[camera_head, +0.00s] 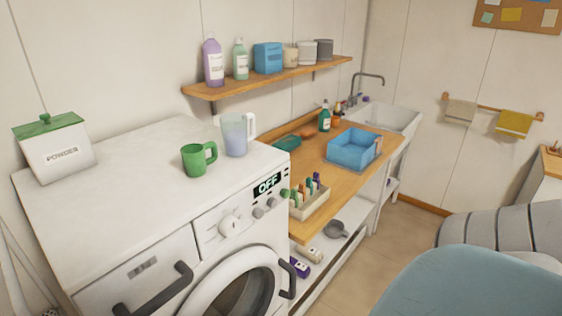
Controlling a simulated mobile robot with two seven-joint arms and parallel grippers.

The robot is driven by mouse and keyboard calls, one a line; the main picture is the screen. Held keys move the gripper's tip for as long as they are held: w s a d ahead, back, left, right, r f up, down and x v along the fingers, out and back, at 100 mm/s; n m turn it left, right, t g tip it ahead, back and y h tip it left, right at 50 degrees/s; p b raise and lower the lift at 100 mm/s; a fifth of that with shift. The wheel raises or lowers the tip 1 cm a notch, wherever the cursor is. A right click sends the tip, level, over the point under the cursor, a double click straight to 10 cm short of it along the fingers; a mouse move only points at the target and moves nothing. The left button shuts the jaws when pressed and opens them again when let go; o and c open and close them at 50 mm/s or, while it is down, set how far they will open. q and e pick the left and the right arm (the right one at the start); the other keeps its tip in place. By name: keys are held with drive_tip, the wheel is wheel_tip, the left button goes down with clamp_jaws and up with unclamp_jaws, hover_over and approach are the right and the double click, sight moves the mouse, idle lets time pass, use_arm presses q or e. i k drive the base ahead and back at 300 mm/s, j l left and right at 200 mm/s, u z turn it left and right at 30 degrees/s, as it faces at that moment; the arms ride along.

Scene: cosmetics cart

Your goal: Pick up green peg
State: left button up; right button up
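Several small coloured pegs stand upright close together in a pale box (312,207) on the wooden counter, just right of the washing machine. A green peg (309,185) seems to be among them, next to a purple one (317,180). The pegs are small, and their lower parts are hidden by the box wall. The machine's corner is close to the box's left end. Neither of my grippers is in view, and nothing is seen holding a peg.
A green mug (194,160), a clear jug (236,135) and a powder box (54,150) stand on the washing machine (120,200). A blue basin (352,150) and a green bottle (325,118) are farther back on the counter (345,185). A shelf (270,80) hangs above.

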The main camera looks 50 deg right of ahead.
sight(294, 196)
drive_tip(key=l+u, duration=0.2)
drive_tip(key=l, duration=0.35)
drive_tip(key=k+l+u, duration=0.15)
drive_tip(key=l, duration=0.95)
drive_tip(key=k+l+u, duration=0.15)
drive_tip(key=l, duration=0.4)
